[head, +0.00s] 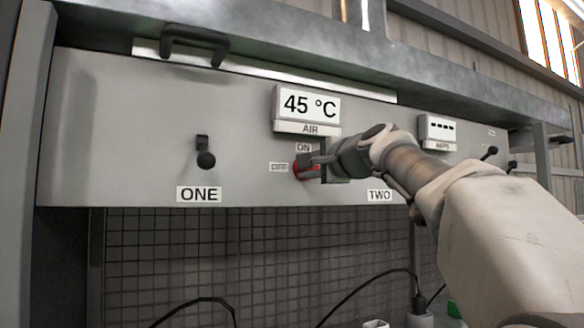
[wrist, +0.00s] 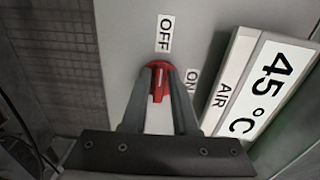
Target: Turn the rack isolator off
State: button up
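The rack isolator is a red rotary knob (wrist: 158,81) on the grey panel, between the OFF label (wrist: 165,33) and the ON label (wrist: 191,80). In the wrist view its handle lies roughly in line with the OFF label. My gripper (wrist: 159,75) has one finger on each side of the handle, with no clear gap. In the head view my gripper (head: 305,160) is at the red knob (head: 308,172) and hides much of it. The OFF label (head: 279,167) is left of the knob and the ON label (head: 303,147) above it.
The AIR display (head: 307,104), reading 45 °C, juts out above the knob. A black lever (head: 205,158) above the ONE label is to the left. A second display (head: 437,129) is right of my arm. A black handle (head: 195,43) sits at the top left.

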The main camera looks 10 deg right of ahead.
jog(key=shift+o, duration=1.1)
jog(key=shift+s, duration=0.1)
jog(key=b+v, duration=0.2)
jog(key=v, duration=1.5)
jog(key=shift+b, duration=0.4)
jog(key=shift+s, duration=0.1)
